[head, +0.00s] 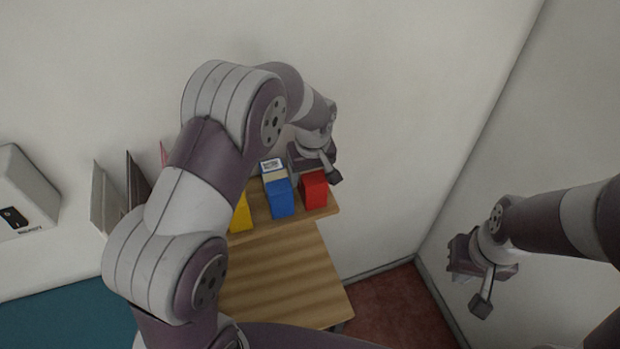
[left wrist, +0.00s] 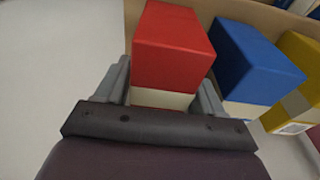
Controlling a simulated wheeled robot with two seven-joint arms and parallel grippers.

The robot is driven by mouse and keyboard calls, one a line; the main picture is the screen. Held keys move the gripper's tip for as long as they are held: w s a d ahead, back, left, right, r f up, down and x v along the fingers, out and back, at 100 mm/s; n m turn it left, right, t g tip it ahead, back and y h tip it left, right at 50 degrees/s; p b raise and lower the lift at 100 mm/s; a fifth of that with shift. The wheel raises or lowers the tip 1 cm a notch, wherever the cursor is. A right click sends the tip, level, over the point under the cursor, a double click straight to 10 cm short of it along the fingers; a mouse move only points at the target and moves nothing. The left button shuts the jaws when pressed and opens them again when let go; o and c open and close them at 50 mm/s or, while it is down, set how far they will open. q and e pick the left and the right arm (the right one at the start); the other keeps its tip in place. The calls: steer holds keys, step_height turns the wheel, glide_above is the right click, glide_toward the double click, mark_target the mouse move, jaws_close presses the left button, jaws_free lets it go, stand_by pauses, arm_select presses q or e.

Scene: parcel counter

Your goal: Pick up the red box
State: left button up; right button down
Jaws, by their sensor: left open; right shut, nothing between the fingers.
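The red box (head: 314,190) stands at the right end of a wooden shelf, beside the blue box (head: 281,197) with a small gap between them. My left gripper (head: 308,169) is at the red box, just behind it in the head view. In the left wrist view the red box (left wrist: 172,50) sits between the two spread fingers of my left gripper (left wrist: 163,88), with a pale band on its near side. I cannot tell whether either finger touches it. My right gripper (head: 462,256) is shut and empty, far to the right, away from the shelf.
A yellow box (head: 241,214) stands left of the blue box, partly behind my left arm. The wooden surface (head: 290,275) in front is clear. Upright panels (head: 108,198) and a white device (head: 22,195) are at the left. A wall rises behind the shelf.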

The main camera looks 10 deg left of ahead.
arm_select(q)
steer(key=shift+s+f, duration=0.15)
stand_by(0.3)
steer(key=c, duration=0.9)
